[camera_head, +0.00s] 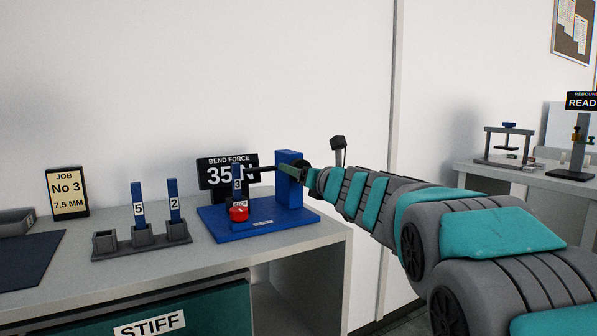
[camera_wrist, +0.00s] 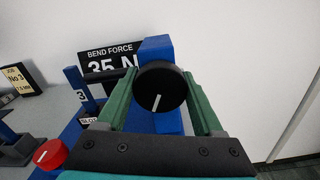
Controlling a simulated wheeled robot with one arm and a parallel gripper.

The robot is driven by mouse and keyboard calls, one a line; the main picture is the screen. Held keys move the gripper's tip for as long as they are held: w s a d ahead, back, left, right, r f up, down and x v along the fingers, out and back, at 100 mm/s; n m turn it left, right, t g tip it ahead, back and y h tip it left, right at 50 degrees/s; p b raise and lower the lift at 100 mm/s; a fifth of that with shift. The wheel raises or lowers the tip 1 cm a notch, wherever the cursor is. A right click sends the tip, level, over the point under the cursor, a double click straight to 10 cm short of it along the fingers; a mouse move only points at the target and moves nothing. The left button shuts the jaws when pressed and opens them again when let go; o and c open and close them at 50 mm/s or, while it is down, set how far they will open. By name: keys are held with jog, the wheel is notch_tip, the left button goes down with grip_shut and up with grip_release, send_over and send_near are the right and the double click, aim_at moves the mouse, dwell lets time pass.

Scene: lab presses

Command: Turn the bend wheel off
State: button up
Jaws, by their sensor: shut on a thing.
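The bend wheel is a black round knob (camera_wrist: 160,78) with a white pointer line, on the side of the blue post (camera_head: 290,180) of the blue press. In the wrist view the pointer slants slightly off vertical. My gripper (camera_wrist: 159,88) has its green fingers on either side of the wheel and is shut on it. In the head view my gripper (camera_head: 304,174) reaches the post from the right. The press base (camera_head: 285,222) carries an upright blue strip marked 3 (camera_head: 237,184) and a red knob (camera_head: 239,214). The black display (camera_head: 213,171) behind reads BEND FORCE and 35 N.
A grey rack (camera_head: 140,241) left of the press holds blue strips marked 5 (camera_head: 138,195) and 2 (camera_head: 173,196). A job card (camera_head: 67,192) reads No 3, 7.5 MM. Another bench with devices (camera_head: 508,145) stands at the right.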

jog(key=c, duration=0.4)
jog(key=shift+o, duration=0.2)
jog(key=shift+s+a+r, duration=0.15)
jog(key=shift+r, duration=0.2)
jog(key=shift+s+r+n, duration=0.1)
jog(key=shift+r+n, duration=0.2)
jog(key=shift+n, duration=0.2)
jog(key=shift+f+n+b, duration=0.4)
jog(key=shift+f+n, duration=0.2)
jog(key=shift+n, duration=0.3)
jog(key=shift+w+f+n, duration=0.1)
jog(key=shift+w+n, duration=0.1)
jog(key=shift+n, duration=0.8)
jog(key=shift+f, duration=0.1)
jog(key=o, duration=1.4)
jog(key=shift+s+d, duration=0.1)
jog(key=shift+d, duration=0.1)
